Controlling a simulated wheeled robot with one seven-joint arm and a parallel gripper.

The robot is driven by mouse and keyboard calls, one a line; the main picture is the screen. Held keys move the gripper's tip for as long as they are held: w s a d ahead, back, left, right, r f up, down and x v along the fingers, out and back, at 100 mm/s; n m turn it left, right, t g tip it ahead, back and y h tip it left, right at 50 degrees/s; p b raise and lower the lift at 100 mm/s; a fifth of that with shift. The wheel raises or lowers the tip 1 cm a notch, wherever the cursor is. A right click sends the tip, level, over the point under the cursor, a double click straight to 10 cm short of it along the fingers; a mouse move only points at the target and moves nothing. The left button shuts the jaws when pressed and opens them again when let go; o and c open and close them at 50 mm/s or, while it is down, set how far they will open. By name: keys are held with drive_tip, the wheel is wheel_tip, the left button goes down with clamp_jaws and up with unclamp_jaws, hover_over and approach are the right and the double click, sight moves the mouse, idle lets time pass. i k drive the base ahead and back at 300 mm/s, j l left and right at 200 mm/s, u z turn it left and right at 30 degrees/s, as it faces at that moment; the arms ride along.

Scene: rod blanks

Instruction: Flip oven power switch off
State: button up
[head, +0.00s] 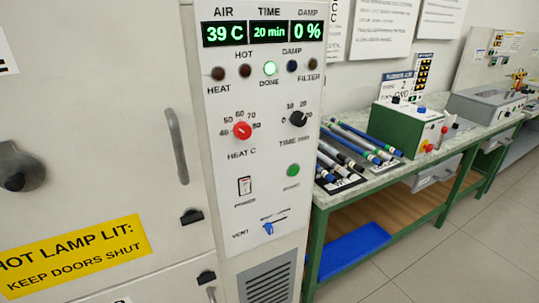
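The oven's white control panel (262,150) stands in the middle of the head view. The power switch (245,186) is a small rocker in a dark frame on the panel's lower left, with a POWER label below it. The displays (263,32) read AIR 39 C, TIME 20 min and DAMP 0 %. The other lamps look dark. My gripper is not in view.
Oven doors with a handle (177,146) and a yellow hot-lamp sign (75,257) fill the left. A red heat knob (242,130), black time knob (298,118), green button (293,170) and blue vent lever (268,229) surround the switch. Right, a green bench (440,150) holds rods. Floor is clear.

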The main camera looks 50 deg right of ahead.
sight(244, 184)
drive_tip(key=j+z, duration=0.35)
drive_tip(key=i+j+z, duration=0.1)
drive_tip(key=j+z, duration=0.2)
